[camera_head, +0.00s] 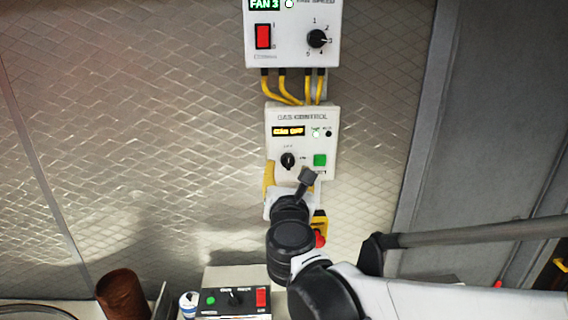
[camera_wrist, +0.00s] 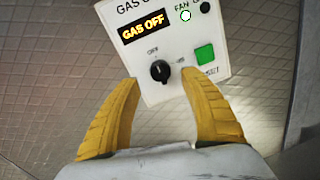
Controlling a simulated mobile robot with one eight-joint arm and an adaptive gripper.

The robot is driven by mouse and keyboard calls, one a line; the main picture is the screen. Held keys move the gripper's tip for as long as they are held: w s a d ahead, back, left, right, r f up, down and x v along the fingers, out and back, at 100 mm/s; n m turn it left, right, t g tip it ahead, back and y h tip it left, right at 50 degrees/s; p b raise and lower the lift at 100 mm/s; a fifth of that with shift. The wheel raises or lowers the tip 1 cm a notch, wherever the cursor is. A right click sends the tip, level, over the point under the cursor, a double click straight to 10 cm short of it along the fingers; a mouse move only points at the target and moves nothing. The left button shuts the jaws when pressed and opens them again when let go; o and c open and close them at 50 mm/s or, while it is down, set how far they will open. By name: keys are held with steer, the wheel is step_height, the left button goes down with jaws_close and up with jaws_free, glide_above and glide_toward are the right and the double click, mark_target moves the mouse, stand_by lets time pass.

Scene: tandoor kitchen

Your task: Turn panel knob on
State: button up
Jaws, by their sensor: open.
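The white gas control panel (camera_head: 301,120) is on the wall in the middle of the head view; in the wrist view it (camera_wrist: 165,15) has a lit display (camera_wrist: 144,26) reading GAS OFF. Its black round knob (camera_head: 288,161) sits at the lower left of the panel, beside a green button (camera_head: 320,160). In the wrist view the knob (camera_wrist: 160,71) lies ahead, between my two yellow fingers. My gripper (camera_wrist: 158,85) is open and empty, with the fingers apart from the knob. In the head view my wrist hides part of the gripper just below the panel.
A fan panel (camera_head: 293,45) with a red switch and black knob is above, joined by yellow cables (camera_head: 290,88). Below are a small control box (camera_head: 235,300), a brown cylinder (camera_head: 122,295) and a small white can (camera_head: 188,304). The quilted metal wall at left is clear.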

mark_target(288, 164)
steer(key=shift+w+d, duration=0.2)
steer(key=shift+w, duration=1.65)
jaws_close()
